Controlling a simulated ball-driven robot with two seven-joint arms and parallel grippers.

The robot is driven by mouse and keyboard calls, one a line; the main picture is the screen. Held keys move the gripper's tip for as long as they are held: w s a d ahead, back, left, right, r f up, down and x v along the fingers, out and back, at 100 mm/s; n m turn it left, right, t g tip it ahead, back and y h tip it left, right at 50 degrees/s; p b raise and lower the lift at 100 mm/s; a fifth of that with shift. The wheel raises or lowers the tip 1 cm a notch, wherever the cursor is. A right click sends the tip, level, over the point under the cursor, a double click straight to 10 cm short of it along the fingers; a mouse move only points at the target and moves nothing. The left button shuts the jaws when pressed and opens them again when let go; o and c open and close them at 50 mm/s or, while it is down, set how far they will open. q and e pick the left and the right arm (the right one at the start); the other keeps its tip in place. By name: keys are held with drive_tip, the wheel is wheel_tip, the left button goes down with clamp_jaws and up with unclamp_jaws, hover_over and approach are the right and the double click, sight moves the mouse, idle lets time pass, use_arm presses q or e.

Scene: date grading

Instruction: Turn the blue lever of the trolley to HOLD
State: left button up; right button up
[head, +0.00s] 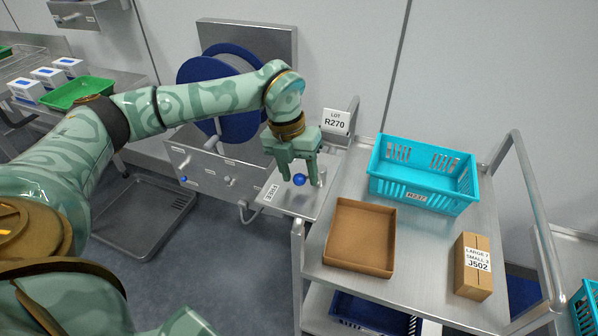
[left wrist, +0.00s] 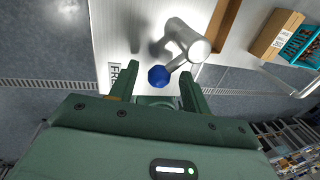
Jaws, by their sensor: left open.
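The blue lever knob (head: 299,180) sits over a metal plate (head: 296,203) at the left edge of the steel trolley (head: 406,268). In the left wrist view the knob (left wrist: 158,76) is on a short metal arm from a round silver pivot (left wrist: 190,42). A white label (left wrist: 116,76), partly hidden by a finger, starts with "FR"; the knob is toward its side. No HOLD marking is readable. My left gripper (head: 300,182) points down, open, with its fingertips on either side of the knob; contact cannot be told. My right gripper is out of view.
On the trolley are a brown open box (head: 358,262), a turquoise crate (head: 424,200) and a carton (head: 473,280). A sign reading LOT R270 (head: 336,122) stands behind my gripper. A blue reel (head: 215,125) and steel cabinet (head: 215,172) are to the left.

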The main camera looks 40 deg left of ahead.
use_arm(q)
drive_tip(key=c, duration=0.9)
drive_tip(key=shift+c, duration=0.2)
